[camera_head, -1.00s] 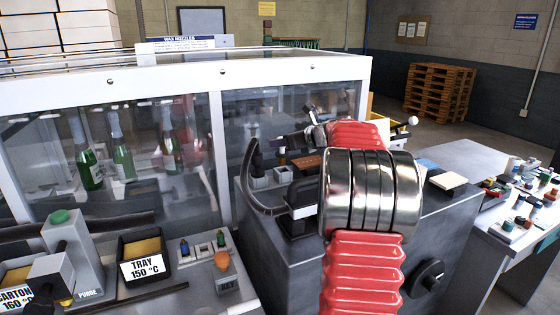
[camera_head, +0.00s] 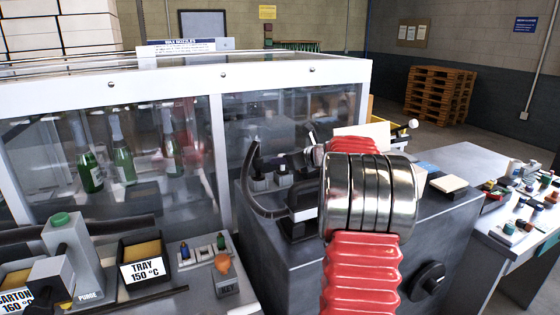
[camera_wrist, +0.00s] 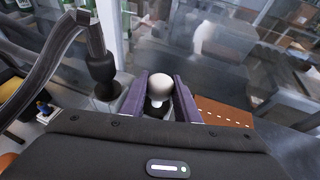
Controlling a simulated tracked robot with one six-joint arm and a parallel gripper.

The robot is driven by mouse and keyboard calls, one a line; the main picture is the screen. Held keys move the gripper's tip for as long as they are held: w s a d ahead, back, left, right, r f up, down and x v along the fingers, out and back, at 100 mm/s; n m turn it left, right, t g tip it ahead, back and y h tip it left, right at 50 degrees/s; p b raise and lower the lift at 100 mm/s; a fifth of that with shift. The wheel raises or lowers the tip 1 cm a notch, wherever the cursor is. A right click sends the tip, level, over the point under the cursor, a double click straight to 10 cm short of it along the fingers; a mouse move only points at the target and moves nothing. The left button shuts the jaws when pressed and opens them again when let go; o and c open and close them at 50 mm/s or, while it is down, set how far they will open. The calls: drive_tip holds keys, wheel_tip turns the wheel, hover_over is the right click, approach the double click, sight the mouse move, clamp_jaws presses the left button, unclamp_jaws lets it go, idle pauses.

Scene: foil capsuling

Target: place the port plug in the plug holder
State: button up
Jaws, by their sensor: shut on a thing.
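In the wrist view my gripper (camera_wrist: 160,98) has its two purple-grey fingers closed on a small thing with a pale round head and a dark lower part. I take this to be the port plug (camera_wrist: 160,86). Its lower end is hidden between the fingers and my dark palm. I cannot tell if it touches anything below. A grey block with a black rounded knob (camera_wrist: 103,68) stands just left of the fingers. In the head view two small grey blocks (camera_head: 258,184) stand side by side; I cannot tell which is the plug holder. My arm hides most of the gripper there.
A curved black arm (camera_head: 258,195) bends close to the left of the blocks. A brown dotted plate (camera_wrist: 225,113) lies right of my fingers. The glass-walled cabinet (camera_head: 218,150) stands at left and behind. A side table (camera_head: 510,215) with many small items is at right.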

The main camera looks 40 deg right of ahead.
drive_tip(key=o, duration=1.1)
drive_tip(key=v, duration=1.2)
drive_tip(key=shift+r, duration=0.1)
